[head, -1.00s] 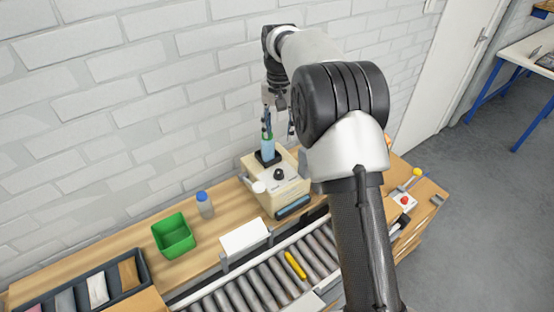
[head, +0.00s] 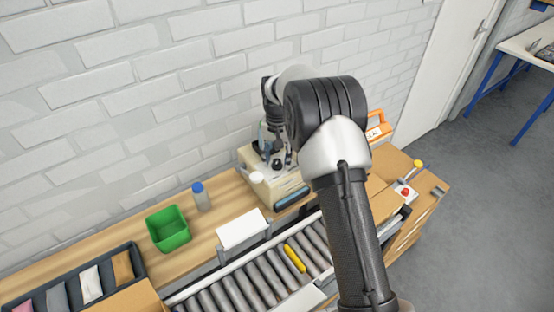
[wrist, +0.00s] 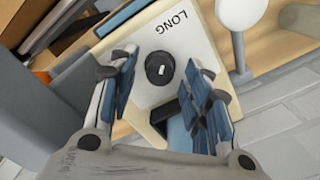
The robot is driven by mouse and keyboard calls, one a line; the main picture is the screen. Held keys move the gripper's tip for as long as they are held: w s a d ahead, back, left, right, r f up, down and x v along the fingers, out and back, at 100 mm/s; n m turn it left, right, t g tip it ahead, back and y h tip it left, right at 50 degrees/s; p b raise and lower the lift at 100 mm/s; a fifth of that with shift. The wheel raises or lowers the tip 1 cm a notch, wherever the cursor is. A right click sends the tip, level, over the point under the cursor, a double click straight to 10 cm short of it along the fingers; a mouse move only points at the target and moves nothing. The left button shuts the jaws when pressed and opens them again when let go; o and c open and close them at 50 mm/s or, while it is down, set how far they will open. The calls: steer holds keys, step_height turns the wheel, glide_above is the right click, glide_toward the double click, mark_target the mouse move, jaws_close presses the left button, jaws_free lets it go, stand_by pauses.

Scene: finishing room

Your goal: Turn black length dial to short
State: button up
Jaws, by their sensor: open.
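The black length dial (wrist: 160,69) sits on the top panel of a cream machine (head: 292,190). In the wrist view the dial has a short white mark on its face, and the word LONG is printed upside down beyond it. I cannot make out a SHORT label. My gripper (wrist: 167,66) is open, with one blue-padded finger on each side of the dial and gaps between pads and dial. In the head view my gripper (head: 275,150) is low over the machine, and the dial shows just below the fingers (head: 277,163).
A white round knob (wrist: 241,13) on a stem stands beside the panel. A roller conveyor (head: 262,280) runs in front; the brick wall is close behind.

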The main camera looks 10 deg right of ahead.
steer(key=shift+f, duration=0.15)
steer(key=shift+c, duration=0.3)
jaws_close()
steer(key=shift+n, duration=0.4)
steer(key=n+p, duration=0.2)
steer(key=n, duration=0.1)
steer(key=shift+n, duration=0.3)
steer(key=n+p, duration=0.1)
steer(key=n, duration=0.8)
steer(key=shift+p, duration=0.4)
steer(key=shift+n, duration=2.3)
